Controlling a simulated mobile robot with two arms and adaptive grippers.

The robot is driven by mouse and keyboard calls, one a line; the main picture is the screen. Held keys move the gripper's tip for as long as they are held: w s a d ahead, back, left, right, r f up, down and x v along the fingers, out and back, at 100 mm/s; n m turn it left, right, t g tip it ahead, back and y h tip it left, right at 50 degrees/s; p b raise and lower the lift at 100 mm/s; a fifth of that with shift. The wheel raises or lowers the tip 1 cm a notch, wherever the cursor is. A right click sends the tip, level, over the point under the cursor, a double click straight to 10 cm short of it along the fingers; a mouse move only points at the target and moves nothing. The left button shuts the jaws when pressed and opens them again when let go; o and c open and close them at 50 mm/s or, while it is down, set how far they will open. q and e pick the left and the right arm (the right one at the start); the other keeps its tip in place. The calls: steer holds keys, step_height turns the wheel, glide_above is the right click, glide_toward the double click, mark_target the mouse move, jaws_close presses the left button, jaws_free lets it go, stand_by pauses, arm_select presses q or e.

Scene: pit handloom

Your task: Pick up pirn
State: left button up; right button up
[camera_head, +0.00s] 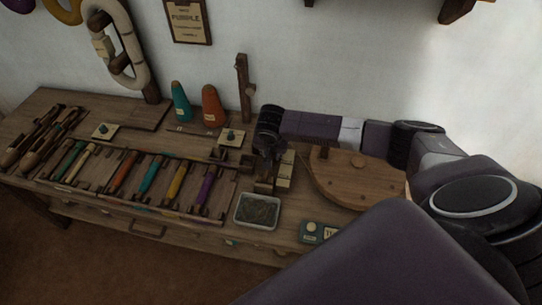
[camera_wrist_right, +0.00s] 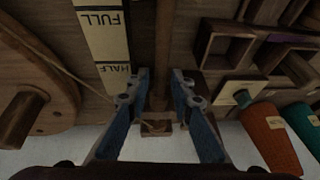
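Several coloured pirns lie side by side in a wooden rack on the bench in the head view, including a purple pirn (camera_head: 205,190), a yellow pirn (camera_head: 175,183), a teal pirn (camera_head: 150,177) and an orange pirn (camera_head: 124,172). My right gripper (camera_head: 266,180) points down over the bench, to the right of the rack's purple end. In the right wrist view its two blue-padded fingers (camera_wrist_right: 159,76) stand apart, with no pirn between them. A dark wooden strip shows between the fingertips; I cannot tell its depth. My left gripper is not in view.
A metal-rimmed tray (camera_head: 239,221) stands below my right gripper. A FULL/HALF gauge card (camera_wrist_right: 103,35) lies beside the fingers. A round wooden board (camera_head: 335,185) is to the right. A teal cone (camera_head: 181,105) and an orange cone (camera_head: 212,108) stand at the back.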

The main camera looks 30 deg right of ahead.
jaws_close()
steer(key=shift+r, duration=0.1)
